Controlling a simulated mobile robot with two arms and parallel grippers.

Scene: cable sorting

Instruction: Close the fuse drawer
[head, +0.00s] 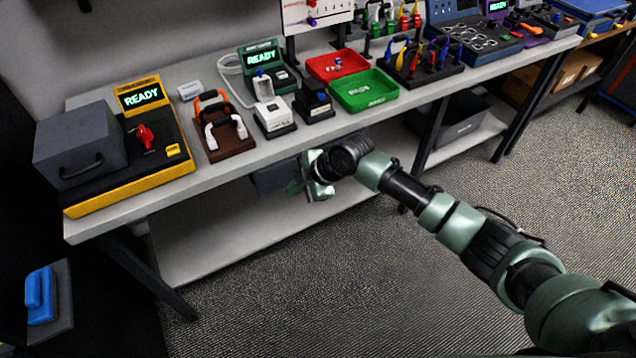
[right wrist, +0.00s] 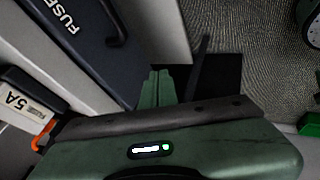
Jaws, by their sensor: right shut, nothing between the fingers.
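The fuse drawer (head: 272,181) is a dark grey box under the table's front edge in the head view, partly hidden by my right gripper. It appears to stick out from under the tabletop. In the right wrist view, a dark panel marked "FUSE" (right wrist: 75,45) with a black handle (right wrist: 118,25) fills the upper left. My right gripper (head: 308,188) is just right of the drawer in the head view. Its green fingers (right wrist: 157,86) are together and empty, apart from the handle. I cannot tell whether the gripper touches the drawer. My left gripper is not in view.
The table (head: 215,178) carries a grey box (head: 80,140), a brown cable stand (head: 222,140), red (head: 338,65) and green (head: 364,90) trays. A white "5A" piece (right wrist: 30,92) shows at the wrist view's left. Carpet floor (head: 400,300) in front is clear.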

